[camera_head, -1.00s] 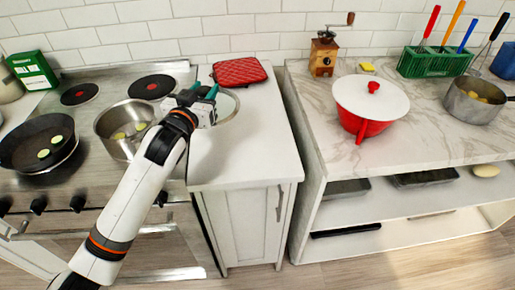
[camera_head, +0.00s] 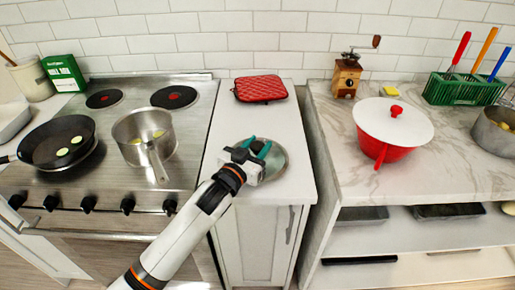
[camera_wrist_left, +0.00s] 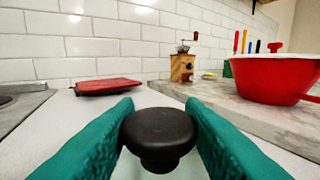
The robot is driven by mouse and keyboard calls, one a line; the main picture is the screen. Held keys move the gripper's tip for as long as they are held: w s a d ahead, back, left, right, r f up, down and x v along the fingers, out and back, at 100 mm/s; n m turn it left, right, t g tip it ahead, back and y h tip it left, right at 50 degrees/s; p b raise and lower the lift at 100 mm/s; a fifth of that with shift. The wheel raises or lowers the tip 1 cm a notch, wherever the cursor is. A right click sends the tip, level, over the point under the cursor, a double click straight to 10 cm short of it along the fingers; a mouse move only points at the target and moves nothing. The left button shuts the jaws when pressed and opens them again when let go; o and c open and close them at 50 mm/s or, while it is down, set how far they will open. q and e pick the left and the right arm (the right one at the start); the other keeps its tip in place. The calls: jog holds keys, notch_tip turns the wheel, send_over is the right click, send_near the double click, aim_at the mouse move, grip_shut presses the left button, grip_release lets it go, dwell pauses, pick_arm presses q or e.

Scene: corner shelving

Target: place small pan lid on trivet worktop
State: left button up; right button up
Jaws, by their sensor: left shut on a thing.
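The small pan lid (camera_head: 277,168) is a round grey, glassy disc with a black knob (camera_wrist_left: 158,128). It is over the narrow white worktop between the stove and the marble counter. My left gripper (camera_head: 257,148), with teal fingers, is shut on the knob, one finger on each side. It hides part of the lid; I cannot tell whether the lid touches the worktop. A red quilted pad (camera_head: 261,88), seemingly the trivet, lies bare at the back of this worktop, behind the lid and apart from it. It also shows in the left wrist view (camera_wrist_left: 107,86).
A steel saucepan (camera_head: 145,135) and a black frying pan (camera_head: 60,142) stand on the stove at left. A red pot with a white lid (camera_head: 392,120) and a wooden grinder (camera_head: 347,77) stand on the marble counter (camera_head: 440,160). White worktop is clear between lid and pad.

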pick_arm(q)
jog(key=shift+f, duration=0.25)
jog(key=shift+f, duration=0.2)
jog(key=o, duration=1.1)
jog(key=shift+o, duration=0.2)
jog(key=shift+r, duration=0.2)
jog(key=v, duration=1)
jog(key=shift+s+a+f+b, duration=0.15)
jog(key=shift+s+b, duration=0.1)
jog(key=shift+b, duration=0.15)
jog(key=shift+s+a, duration=0.4)
jog(key=shift+s, duration=0.2)
